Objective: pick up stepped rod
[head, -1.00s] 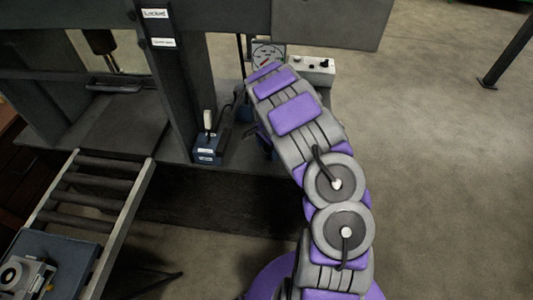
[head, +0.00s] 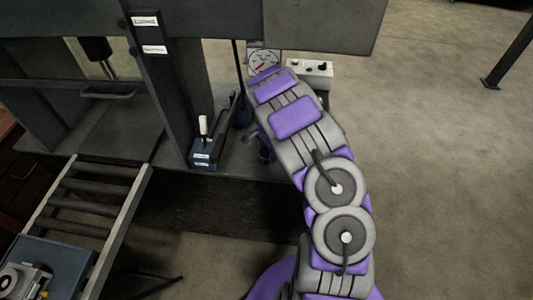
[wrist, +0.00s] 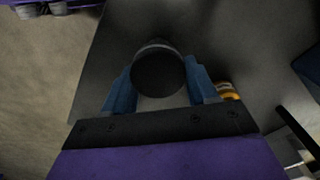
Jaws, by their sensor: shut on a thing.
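In the wrist view, a dark cylinder (wrist: 158,74) with a lighter ring near its top sits between the two blue fingers of my gripper (wrist: 158,95). I take it to be the stepped rod. I see it end-on, so its length and lower part are hidden. My gripper is shut on it, over the dark bench surface. In the head view, my arm hides most of the gripper, and only dark blue parts show at its left edge. I cannot make out the rod there for certain.
A blue hand pump (head: 203,150) with a white-tipped lever stands left of my gripper, with a dark bar beside it. A gauge (head: 265,62) and a white control box (head: 310,72) stand behind my arm. A roller conveyor (head: 95,200) lies left. Open floor is right.

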